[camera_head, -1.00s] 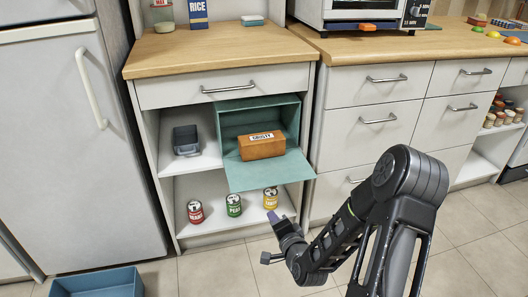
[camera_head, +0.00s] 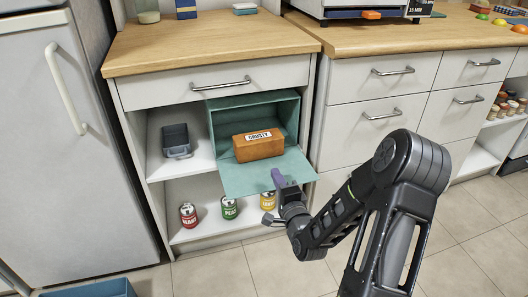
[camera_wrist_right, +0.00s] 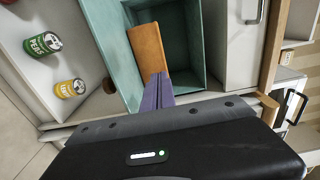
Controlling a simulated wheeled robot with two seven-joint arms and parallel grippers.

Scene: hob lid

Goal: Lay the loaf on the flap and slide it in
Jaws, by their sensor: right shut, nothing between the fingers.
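The brown loaf (camera_head: 258,146), labelled CRUSTY, lies on the inner part of the lowered teal flap (camera_head: 250,183), at the mouth of the teal box (camera_head: 226,115). The box is open at the front and its inside behind the loaf looks empty. My right gripper (camera_head: 278,176) has its purple fingers closed together and empty. It is over the front right part of the flap, in front of the loaf. In the right wrist view the fingers (camera_wrist_right: 158,92) point at the loaf (camera_wrist_right: 148,48); I cannot tell if they touch it. My left gripper is not in view.
The box stands in a cupboard beside a grey tin (camera_head: 176,141). Several cans, red (camera_head: 188,215), green (camera_head: 229,208) and yellow (camera_head: 267,200), stand on the shelf below the flap. A drawer front (camera_head: 215,88) is above the box. A blue bin (camera_head: 90,290) is on the floor.

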